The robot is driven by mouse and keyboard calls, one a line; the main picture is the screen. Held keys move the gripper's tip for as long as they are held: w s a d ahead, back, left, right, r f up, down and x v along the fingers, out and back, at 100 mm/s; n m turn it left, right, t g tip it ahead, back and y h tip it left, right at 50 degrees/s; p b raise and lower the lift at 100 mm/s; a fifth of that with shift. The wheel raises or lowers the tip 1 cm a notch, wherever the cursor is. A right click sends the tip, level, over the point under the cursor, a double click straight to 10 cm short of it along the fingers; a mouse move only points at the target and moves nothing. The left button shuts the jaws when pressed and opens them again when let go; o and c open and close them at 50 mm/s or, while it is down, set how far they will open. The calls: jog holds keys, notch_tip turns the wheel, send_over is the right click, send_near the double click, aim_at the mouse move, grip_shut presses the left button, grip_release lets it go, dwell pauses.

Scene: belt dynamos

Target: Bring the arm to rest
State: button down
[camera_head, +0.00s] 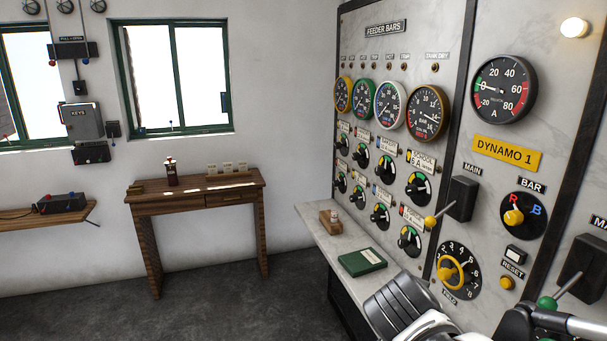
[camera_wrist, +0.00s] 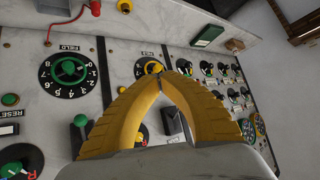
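My gripper (camera_wrist: 155,72) shows in the wrist view with its two yellow fingers meeting at the tips. It is shut, and nothing shows held between them. Behind the fingers is the marble switchboard (camera_wrist: 120,55), seen upside down; I cannot tell how far off it is. A black switch block (camera_wrist: 172,122) shows through the gap between the fingers. In the head view, grey and white parts of my arm are at the bottom right, in front of the switchboard (camera_head: 395,50). My fingertips cannot be made out there.
A marble ledge (camera_head: 322,218) juts out below the feeder bars with a green book (camera_head: 362,262) on it. Switch handles and a yellow field knob (camera_head: 448,272) stick out from the board. A wooden desk (camera_head: 195,200) stands by the wall. The floor before it is clear.

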jog(key=s+a+f+n+y+b, duration=0.1)
jog(key=s+f+n+y+b, duration=0.1)
jog(key=s+f+b, duration=0.4)
jog(key=s+a+f+n+g+y+b, duration=0.1)
jog(key=s+f+n+y+b, duration=0.2)
jog(key=f, duration=0.8)
jog(key=s+n+b, duration=0.2)
jog(key=s+b, duration=0.2)
jog(key=shift+a+f, duration=0.25)
jog(key=shift+a, duration=0.1)
